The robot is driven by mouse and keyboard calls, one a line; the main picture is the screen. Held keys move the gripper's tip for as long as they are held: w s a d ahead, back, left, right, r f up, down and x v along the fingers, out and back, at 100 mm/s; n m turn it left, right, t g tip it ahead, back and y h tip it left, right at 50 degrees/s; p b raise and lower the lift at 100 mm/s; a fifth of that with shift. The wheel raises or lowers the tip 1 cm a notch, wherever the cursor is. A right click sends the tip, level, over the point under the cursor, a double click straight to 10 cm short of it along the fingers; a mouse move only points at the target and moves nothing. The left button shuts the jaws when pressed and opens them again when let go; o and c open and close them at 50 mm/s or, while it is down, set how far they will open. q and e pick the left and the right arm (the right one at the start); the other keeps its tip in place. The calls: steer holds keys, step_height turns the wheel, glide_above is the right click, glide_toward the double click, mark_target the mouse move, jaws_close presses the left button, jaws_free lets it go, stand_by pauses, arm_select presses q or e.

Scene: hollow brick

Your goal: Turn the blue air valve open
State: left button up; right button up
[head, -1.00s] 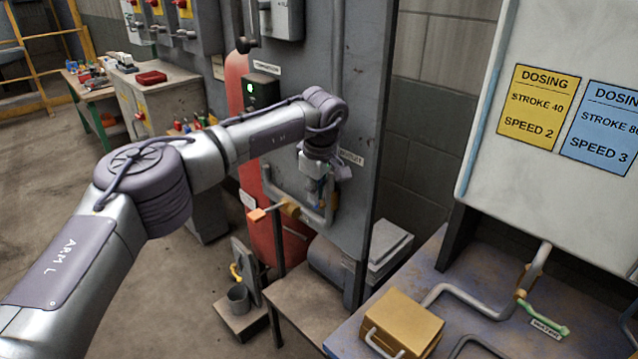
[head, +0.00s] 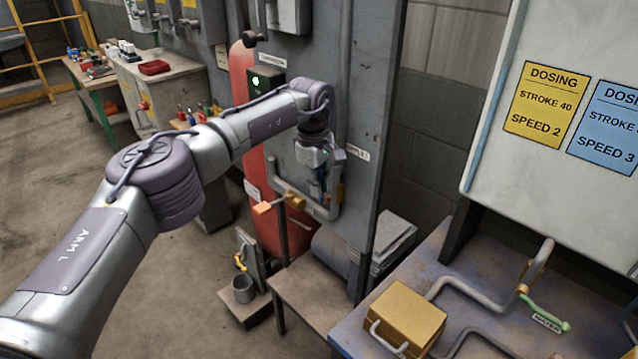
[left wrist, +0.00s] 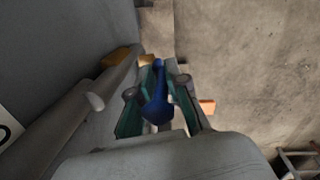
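The blue air valve (left wrist: 156,108) shows in the left wrist view as a blue lever with a broad near end and a narrower far part. My left gripper (left wrist: 158,92) has its two teal-padded fingers close along both sides of the lever and looks shut on it. The exact contact at the pads is partly hidden. In the head view my left gripper (head: 318,182) points down at the grey panel's pipework, and only a little blue shows there between the fingers. My right gripper is not in view.
The grey compressor panel (head: 364,110) stands just behind the gripper. A grey pipe (head: 277,180) with an orange-ended lever (head: 264,208) lies close to its left. On the right, a blue bench (head: 345,335) holds a yellow box (head: 405,312) and a green water valve handle (head: 546,316).

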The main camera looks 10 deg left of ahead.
arm_select(q)
steer(key=o, duration=0.3)
steer(key=shift+w, duration=0.1)
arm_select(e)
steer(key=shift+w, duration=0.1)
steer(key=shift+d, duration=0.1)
arm_select(q)
steer(key=shift+r, duration=0.1)
steer(key=r, duration=0.7)
steer(key=a+r, duration=0.1)
steer(key=r, duration=0.3)
steer(key=shift+s+r, duration=0.35)
steer(key=shift+s, duration=0.05)
